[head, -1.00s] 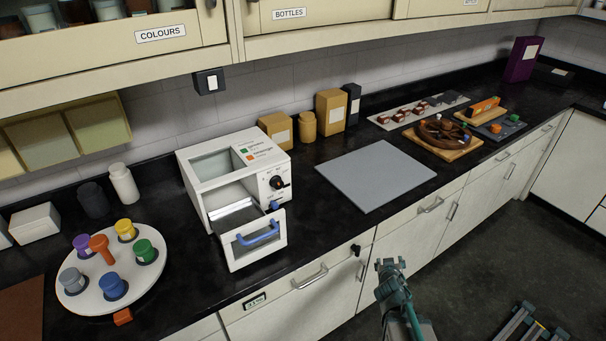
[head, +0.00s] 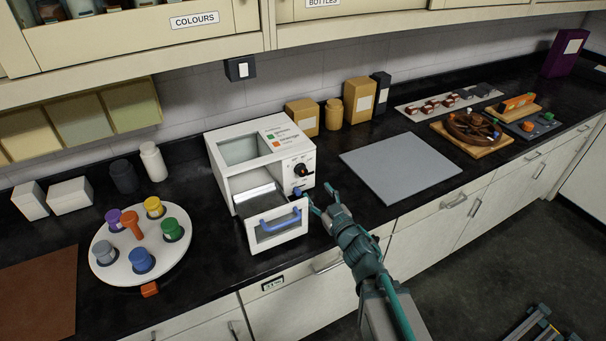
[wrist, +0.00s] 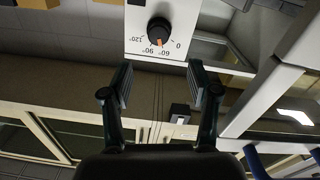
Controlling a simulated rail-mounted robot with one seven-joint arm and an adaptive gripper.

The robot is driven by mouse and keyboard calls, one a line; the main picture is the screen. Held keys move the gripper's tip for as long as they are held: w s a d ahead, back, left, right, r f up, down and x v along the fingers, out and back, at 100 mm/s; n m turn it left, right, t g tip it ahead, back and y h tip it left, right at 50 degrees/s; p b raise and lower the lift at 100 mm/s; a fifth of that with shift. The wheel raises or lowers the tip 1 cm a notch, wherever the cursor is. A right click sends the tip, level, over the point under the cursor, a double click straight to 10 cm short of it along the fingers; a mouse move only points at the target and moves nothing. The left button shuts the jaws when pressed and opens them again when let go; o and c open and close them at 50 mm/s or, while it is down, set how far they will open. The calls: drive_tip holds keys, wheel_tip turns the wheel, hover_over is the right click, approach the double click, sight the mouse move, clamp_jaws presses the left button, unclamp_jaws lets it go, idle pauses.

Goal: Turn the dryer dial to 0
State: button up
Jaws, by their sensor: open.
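The white dryer (head: 232,183) stands on the black counter with its front door (head: 277,232) open; the door has a blue handle. Its black dial (head: 300,170) is on the front panel, above a small blue part. In the wrist view the dial (wrist: 160,31) shows upside down, with 0, 60, 90 and 120 marks. Its orange pointer lies near 60, toward 90. My gripper (head: 322,196) is open and empty, just in front of the panel and below the dial. In the wrist view my gripper (wrist: 160,82) has its fingers apart, with the dial beyond them, not touched.
The open door with its blue handle (head: 280,222) juts out left of my gripper. A grey mat (head: 400,168) lies to the right with clear space over it. A white round tray (head: 105,265) with coloured jars stands to the left. Brown containers (head: 302,116) stand behind.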

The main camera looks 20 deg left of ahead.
sight(304, 173)
drive_tip(key=p+x, duration=0.1)
drive_tip(key=x, duration=0.9)
drive_tip(key=shift+w+a, duration=0.15)
drive_tip(key=shift+w, duration=0.1)
drive_tip(key=c, duration=1.1)
drive_tip(key=shift+f+n, duration=0.1)
drive_tip(key=shift+n, duration=0.3)
drive_tip(key=n+b, duration=0.2)
drive_tip(key=n, duration=0.2)
drive_tip(key=shift+n+b, duration=0.7)
drive_tip(key=shift+n, duration=0.9)
